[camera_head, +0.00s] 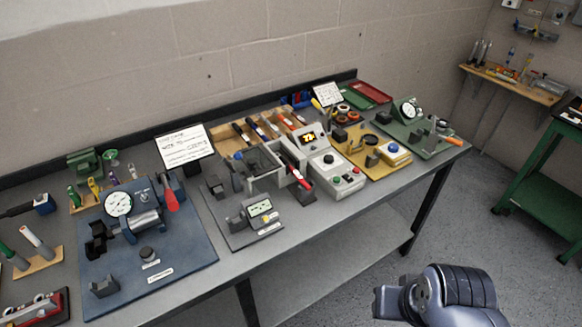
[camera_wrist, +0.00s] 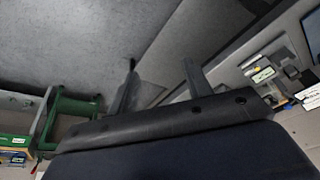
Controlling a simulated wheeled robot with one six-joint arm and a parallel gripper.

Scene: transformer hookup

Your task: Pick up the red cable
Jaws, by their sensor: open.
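I cannot make out a red cable for certain. A wooden tray (camera_head: 222,141) at the back middle of the bench holds several slim pieces with coloured sleeves. One of them, a red-orange piece (camera_head: 286,121), lies at its right end. A red-and-black piece (camera_head: 297,174) rests by the grey box. My gripper (camera_wrist: 159,62) is open in the wrist view, its two fingers apart with nothing between them. In the head view my arm is at the lower right, off the bench's front edge and far from these pieces.
The grey bench (camera_head: 330,222) is crowded with a blue gauge fixture (camera_head: 190,247), a grey display unit (camera_head: 333,170), a yellow board (camera_head: 362,158) and a green gauge board (camera_head: 420,141). A green cart (camera_head: 540,165) stands at right. Floor between is clear.

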